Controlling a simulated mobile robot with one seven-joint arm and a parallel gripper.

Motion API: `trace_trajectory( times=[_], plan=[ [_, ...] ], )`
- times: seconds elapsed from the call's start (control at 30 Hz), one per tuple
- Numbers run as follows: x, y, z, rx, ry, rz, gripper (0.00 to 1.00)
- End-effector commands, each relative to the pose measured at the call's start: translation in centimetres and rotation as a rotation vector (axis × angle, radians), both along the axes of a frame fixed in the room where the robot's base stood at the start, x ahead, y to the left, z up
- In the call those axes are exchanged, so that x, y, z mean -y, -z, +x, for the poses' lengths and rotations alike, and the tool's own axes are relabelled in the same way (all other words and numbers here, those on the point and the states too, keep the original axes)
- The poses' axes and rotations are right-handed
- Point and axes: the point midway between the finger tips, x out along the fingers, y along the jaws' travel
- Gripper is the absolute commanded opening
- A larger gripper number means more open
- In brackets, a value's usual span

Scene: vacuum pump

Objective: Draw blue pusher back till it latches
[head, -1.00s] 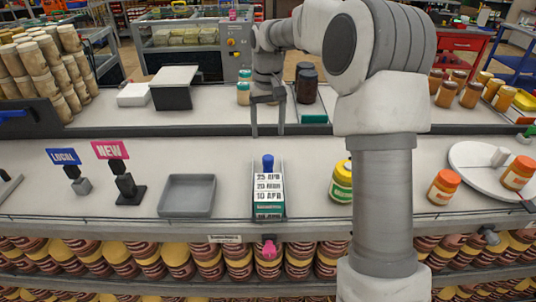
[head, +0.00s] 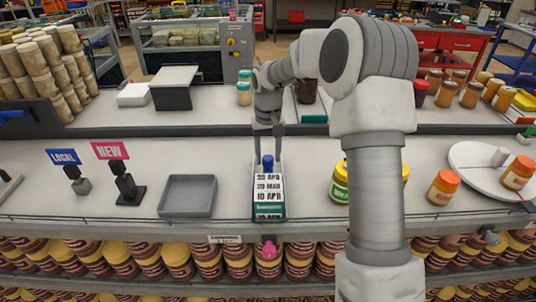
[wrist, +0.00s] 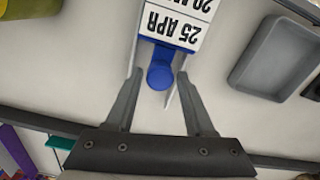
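The blue pusher (head: 267,162) stands at the back end of a narrow tray (head: 269,214) holding white date cards (head: 269,188). The cards read 25 APR, 20 MAR and 10 APR, and the front one has a green lower edge. My gripper (head: 268,153) is open and points down at the back end of the tray. In the wrist view, the pusher's round blue knob (wrist: 160,76) lies between the two spread fingers, with a gap on each side. I cannot tell whether a fingertip touches the tray's side rails.
A grey empty tray (head: 187,196) and sign stands (head: 127,187) are to the left. A yellow jar (head: 340,182) stands to the right, partly behind my arm. A pink piece (head: 269,250) hangs below the front edge.

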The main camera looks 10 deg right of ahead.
Motion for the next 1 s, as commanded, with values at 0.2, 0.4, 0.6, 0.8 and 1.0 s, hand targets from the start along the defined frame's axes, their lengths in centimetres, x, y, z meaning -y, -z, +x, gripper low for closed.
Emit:
trace_trajectory(
  times=[0.2, 0.4, 0.6, 0.8, 1.0],
  plan=[
    [0.0, -0.03, 0.01, 0.0, 0.0, 0.0, 0.12],
    [0.0, -0.04, 0.02, 0.0, 0.0, 0.0, 0.0],
    [0.0, -0.06, 0.02, 0.001, 0.0, 0.0, 0.0],
    [0.0, -0.07, 0.03, 0.001, 0.0, 0.0, 0.0],
    [-0.01, -0.08, 0.04, 0.001, 0.0, 0.0, 0.0]
  ],
)
